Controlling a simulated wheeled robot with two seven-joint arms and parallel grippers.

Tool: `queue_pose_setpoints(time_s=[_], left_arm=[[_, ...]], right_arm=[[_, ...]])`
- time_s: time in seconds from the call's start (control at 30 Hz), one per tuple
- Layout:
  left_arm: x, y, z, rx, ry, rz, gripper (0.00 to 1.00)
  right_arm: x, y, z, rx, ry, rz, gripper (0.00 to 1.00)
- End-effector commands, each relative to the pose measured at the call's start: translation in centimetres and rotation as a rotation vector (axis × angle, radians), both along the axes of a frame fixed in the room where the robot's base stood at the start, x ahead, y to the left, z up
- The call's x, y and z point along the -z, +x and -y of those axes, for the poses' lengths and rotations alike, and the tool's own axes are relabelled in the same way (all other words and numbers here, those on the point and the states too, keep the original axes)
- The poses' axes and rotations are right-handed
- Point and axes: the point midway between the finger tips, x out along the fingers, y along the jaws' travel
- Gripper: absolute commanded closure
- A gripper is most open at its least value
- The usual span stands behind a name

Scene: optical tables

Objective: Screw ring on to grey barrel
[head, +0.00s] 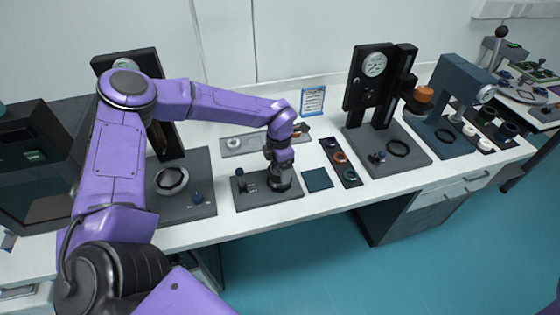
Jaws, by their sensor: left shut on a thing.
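My left gripper (280,173) points down over the dark base plate (255,203) at the middle of the table. It is shut on a small piece, apparently the ring, which its fingers mostly hide. The grey barrel (281,184) stands on that plate directly under the fingers. I cannot tell whether ring and barrel touch. My right gripper is not in view.
A dark tray with an orange ring (340,157) and a green ring (349,175) lies to the right, beside a flat teal pad (317,180). A black gauge stand (374,85) rises further right. A fixture with a hexagonal collar (172,181) stands left.

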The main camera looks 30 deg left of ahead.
Motion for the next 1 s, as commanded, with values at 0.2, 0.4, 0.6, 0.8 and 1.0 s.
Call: queue_pose_setpoints(time_s=[0.2, 0.4, 0.6, 0.8, 1.0], left_arm=[[-0.4, -0.1, 0.0, 0.372, 0.001, -0.004, 0.65], [-0.2, -0.1, 0.0, 0.777, 0.0, -0.003, 0.65], [0.2, 0.0, -0.1, 0.948, 0.0, -0.001, 0.65], [0.2, 0.0, 0.0, 0.946, -0.001, 0.0, 0.07], [0.2, 0.0, 0.0, 0.944, -0.001, 0.0, 0.02]], right_arm=[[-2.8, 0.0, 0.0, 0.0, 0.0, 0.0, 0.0], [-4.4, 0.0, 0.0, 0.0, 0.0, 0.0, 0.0], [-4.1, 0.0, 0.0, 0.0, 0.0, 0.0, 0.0], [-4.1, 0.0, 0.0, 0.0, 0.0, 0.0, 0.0], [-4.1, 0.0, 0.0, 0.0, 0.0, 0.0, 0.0]])
